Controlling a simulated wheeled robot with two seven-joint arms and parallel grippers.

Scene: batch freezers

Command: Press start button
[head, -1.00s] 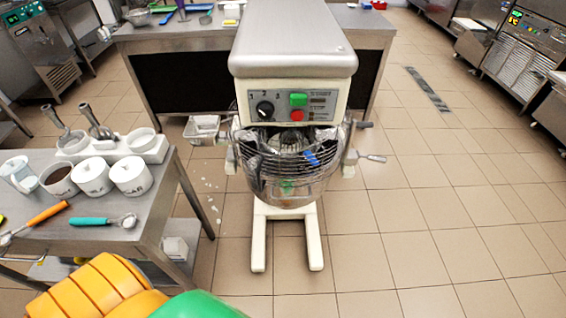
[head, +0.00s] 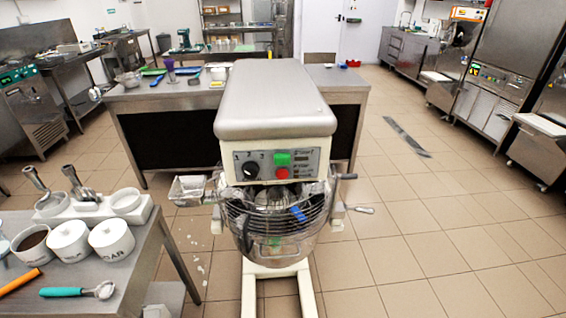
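A floor-standing planetary mixer (head: 276,100) with a grey top stands in the middle of the head view. Its front panel carries a green button (head: 282,159), a red button (head: 281,173) just below it, and a black dial (head: 250,168) to the left. The green button looks like the start button, but its label is too small to read. A wire guard (head: 270,215) and a bowl sit under the panel. Neither of my grippers is in view.
A steel table (head: 120,255) at the left holds white jars, an orange-handled tool and a turquoise-handled scoop (head: 78,292). A worktable (head: 345,85) stands behind the mixer. A white container (head: 187,188) is left of the bowl.

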